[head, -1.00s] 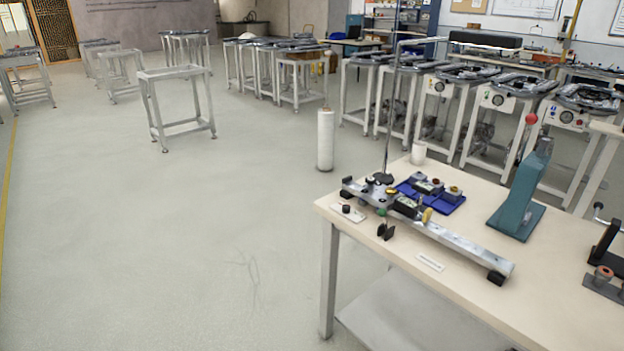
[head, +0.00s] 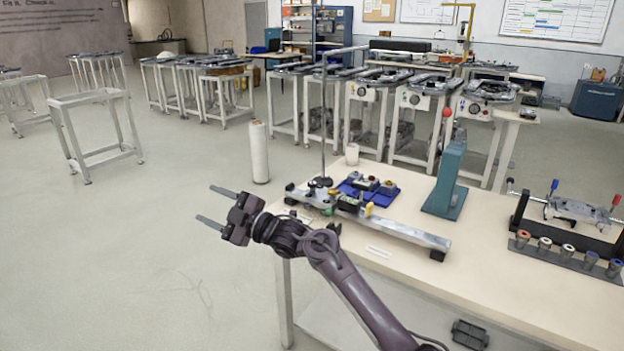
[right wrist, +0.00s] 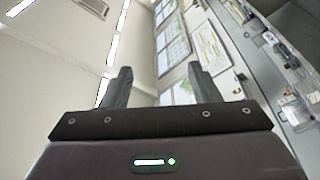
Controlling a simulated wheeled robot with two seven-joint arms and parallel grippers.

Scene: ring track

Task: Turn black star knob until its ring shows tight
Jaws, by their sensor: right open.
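A metal rail fixture (head: 385,228) with small clamps and colored parts lies along the table's left part. A small black part (head: 334,228) shows at its front edge, partly behind my right arm; it may be the star knob, but its shape and ring are too small to tell. My right gripper (head: 206,204) is open and empty, in the air left of the table and pointing left. My left gripper is not in view.
Open floor lies left of the table.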

